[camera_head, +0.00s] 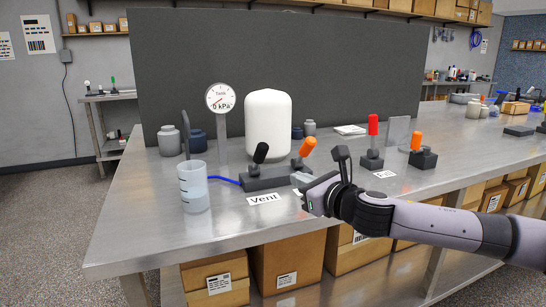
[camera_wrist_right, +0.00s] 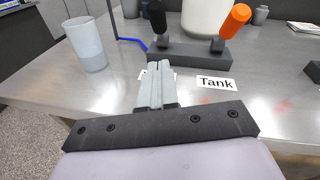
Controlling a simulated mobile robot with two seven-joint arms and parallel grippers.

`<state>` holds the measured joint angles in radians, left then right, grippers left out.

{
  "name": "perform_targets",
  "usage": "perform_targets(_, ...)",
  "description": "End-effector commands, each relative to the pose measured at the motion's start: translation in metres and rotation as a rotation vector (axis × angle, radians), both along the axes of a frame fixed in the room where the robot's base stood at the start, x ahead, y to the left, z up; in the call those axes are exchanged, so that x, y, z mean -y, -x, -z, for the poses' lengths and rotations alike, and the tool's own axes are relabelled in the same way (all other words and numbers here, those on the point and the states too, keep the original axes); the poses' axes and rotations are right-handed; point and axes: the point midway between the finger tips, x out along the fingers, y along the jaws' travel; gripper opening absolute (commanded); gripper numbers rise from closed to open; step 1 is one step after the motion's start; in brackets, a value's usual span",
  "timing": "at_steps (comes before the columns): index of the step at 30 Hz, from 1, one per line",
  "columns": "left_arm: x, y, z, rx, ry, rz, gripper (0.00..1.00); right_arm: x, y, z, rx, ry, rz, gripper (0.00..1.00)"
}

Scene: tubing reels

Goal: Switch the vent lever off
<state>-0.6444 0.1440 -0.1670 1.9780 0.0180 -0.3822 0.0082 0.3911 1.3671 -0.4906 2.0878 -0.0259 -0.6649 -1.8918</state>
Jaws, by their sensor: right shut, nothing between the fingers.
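The vent lever has a black handle (camera_head: 261,152) and stands on the left part of a dark grey block (camera_head: 262,184). Its handle is roughly upright, leaning a little right in the head view. The Vent label (camera_head: 264,199) lies on the bench in front of it. In the wrist view the black handle (camera_wrist_right: 157,16) shows at the top, beyond my fingers. My right gripper (camera_head: 300,180) is shut and empty, in front of the block's right part, apart from the black handle. In the wrist view its fingertips (camera_wrist_right: 158,66) cover most of the Vent label.
An orange lever (camera_head: 308,147) shares the block, by the Tank label (camera_wrist_right: 216,83). A beaker (camera_head: 194,187) stands left, with blue tubing (camera_head: 226,180) near it. A gauge (camera_head: 220,98) and white tank (camera_head: 268,125) stand behind. Red (camera_head: 373,125) and orange (camera_head: 416,141) levers are right.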

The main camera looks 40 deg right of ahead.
Motion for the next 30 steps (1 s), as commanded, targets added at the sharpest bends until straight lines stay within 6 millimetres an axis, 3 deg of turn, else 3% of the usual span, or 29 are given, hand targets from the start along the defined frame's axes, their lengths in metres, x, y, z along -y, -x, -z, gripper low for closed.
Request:
perform_targets(18, -0.005, 0.003, -0.008, -0.001, -0.015, -0.004, 1.00, 0.003, -0.080, 0.007, 0.001, -0.004, -0.002, 0.00)
perform_targets(21, -0.005, 0.004, -0.014, -0.002, -0.014, -0.005, 1.00, 0.001, -0.091, -0.006, 0.003, -0.002, -0.002, 0.00)
perform_targets(30, -0.005, 0.004, -0.019, -0.003, -0.012, -0.005, 1.00, 0.000, -0.108, -0.016, -0.001, 0.000, -0.002, 0.00)
